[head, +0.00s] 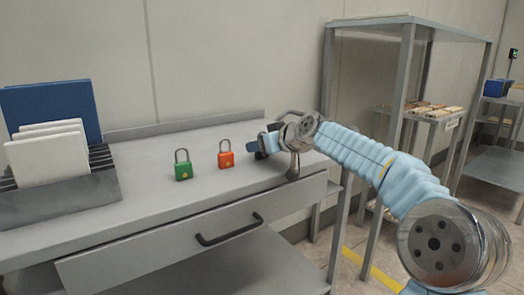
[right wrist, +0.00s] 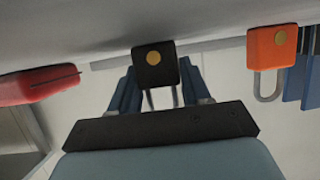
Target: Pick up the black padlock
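The black padlock (right wrist: 155,67) shows in the right wrist view, upside down, with a round gold spot on its face and its shackle toward my gripper's palm. My right gripper (right wrist: 157,88) has one blue finger at each side of it, close against its sides; the fingers look shut on it. In the head view my right gripper (head: 262,146) is low over the table's right part and mostly hides the padlock. I cannot tell whether the padlock still touches the table. My left gripper is not in view.
An orange padlock (head: 226,155) and a green padlock (head: 183,166) stand left of my gripper on the grey table (head: 140,205). A red object (right wrist: 40,84) is on the other side in the right wrist view. A rack (head: 60,192) with white and blue boards stands far left.

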